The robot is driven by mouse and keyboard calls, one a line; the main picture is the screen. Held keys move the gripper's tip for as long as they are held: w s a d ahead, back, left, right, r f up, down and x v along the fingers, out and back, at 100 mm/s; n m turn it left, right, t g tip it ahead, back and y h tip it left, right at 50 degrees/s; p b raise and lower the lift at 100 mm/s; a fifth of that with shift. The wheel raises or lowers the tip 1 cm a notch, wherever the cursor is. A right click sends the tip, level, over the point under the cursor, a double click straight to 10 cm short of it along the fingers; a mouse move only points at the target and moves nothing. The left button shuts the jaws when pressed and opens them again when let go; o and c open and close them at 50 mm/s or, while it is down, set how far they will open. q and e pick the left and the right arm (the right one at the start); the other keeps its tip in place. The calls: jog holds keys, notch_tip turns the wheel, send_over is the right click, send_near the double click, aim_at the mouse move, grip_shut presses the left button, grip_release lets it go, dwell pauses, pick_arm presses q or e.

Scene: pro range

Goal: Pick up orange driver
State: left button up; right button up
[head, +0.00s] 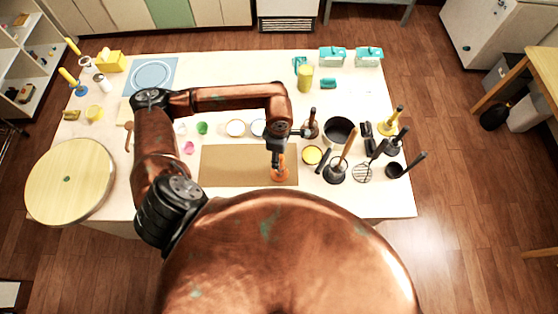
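My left arm comes in from the left, and its gripper (278,150) points down over the tan board in the middle of the table. An orange object (280,175), which looks like the orange driver, is directly below the gripper near the board's right end. The gripper's fingers overlap its upper part in the picture. Whether they touch or grip it is too small to tell. My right gripper is not in view.
The tan board (230,165) lies on a white table (240,75). Pans and dark-handled utensils crowd the right, including a black pot (338,129) and a yellow bowl (312,155). A round wooden board (70,180) is at the left. The table's back middle is mostly clear.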

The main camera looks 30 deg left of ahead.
pick_arm(q)
notch_tip(320, 180, down, 4)
jog(key=shift+d+f+p, duration=0.15)
jog(key=shift+p, duration=1)
jog(key=shift+f, duration=0.35)
jog(key=shift+c, duration=0.3)
grip_shut()
notch_tip(320, 180, up, 10)
jog(key=b, duration=0.3)
